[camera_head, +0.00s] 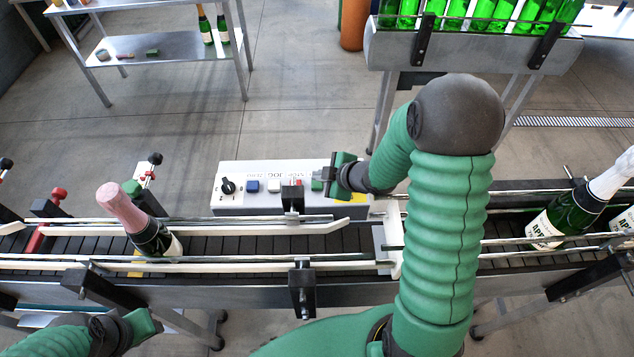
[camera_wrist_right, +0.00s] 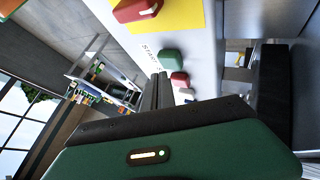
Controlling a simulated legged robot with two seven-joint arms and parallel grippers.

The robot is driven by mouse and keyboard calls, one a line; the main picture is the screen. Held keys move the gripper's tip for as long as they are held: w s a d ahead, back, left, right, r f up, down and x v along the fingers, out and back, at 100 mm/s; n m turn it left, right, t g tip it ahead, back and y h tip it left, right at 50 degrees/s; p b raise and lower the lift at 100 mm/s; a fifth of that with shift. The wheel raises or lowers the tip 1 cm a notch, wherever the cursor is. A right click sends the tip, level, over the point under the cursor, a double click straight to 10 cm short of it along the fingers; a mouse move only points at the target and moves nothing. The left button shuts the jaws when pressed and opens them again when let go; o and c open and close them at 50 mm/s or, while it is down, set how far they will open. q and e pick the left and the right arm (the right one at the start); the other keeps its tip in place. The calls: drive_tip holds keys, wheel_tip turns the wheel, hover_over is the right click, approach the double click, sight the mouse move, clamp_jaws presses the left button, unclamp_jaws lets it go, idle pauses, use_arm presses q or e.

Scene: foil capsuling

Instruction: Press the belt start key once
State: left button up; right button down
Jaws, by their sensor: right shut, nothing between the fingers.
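The control box (camera_head: 228,200) stands behind the conveyor with a row of keys on its light face. The green key (camera_head: 317,185) is at the right end of the row, partly hidden by my right gripper (camera_head: 328,174). In the right wrist view the green key (camera_wrist_right: 172,58) has lettering that seems to read "START" beside it. The closed fingers of my right gripper (camera_wrist_right: 157,88) are empty and point toward the panel close to this key; I cannot tell whether they touch it. My left gripper (camera_head: 145,322) is at the lower left, its jaws unclear.
A red key (camera_wrist_right: 178,78) and a white key (camera_wrist_right: 185,93) sit beside the green one; a red button (camera_wrist_right: 138,9) on yellow is on its other side. A pink-capped bottle (camera_head: 150,225) stands on the belt (camera_head: 230,245). Guide rails (camera_head: 300,228) run before the box.

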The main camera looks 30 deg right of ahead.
drive_tip(key=shift+f, duration=0.1)
idle(0.5)
drive_tip(key=shift+f, duration=0.25)
